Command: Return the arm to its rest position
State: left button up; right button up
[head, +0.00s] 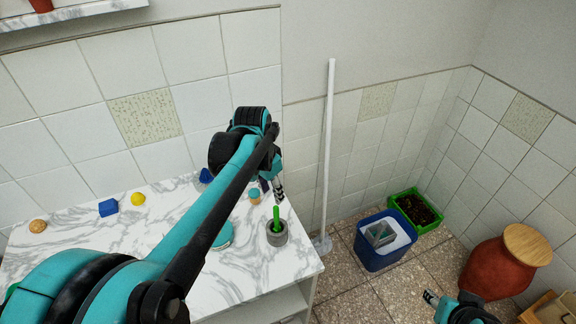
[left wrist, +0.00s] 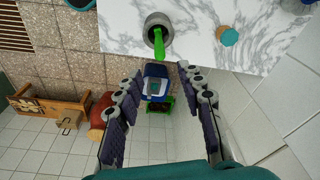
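My left arm reaches from the lower left of the head view across the marble table (head: 75,235). The cup (left wrist: 158,22) and the green thing (left wrist: 159,46) show beyond the fingertips. My right gripper (head: 431,297) shows only partly at the lower right of the head view, away from the table; its finger opening is unclear.
A blue block (head: 108,207), a yellow ball (head: 138,199) and a tan ball (head: 38,226) lie on the table's left. A white pole (head: 327,150) stands beside the table. A blue bin (head: 376,259), green planter (head: 421,223) and red-brown pot (head: 492,270) stand on the floor.

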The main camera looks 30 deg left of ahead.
pick_arm(q)
jog(key=s+d+f+n+t+b, duration=0.3)
jog(key=s+d+f+t+b, duration=0.2)
jog(key=s+d+f+b, duration=0.3)
jog(key=s+d+f, duration=0.1)
jog(key=d+f, duration=0.1)
jog(key=d, duration=0.1)
jog(key=shift+s+f+n+y+b, duration=0.3)
jog(key=shift+s+f+b, duration=0.05)
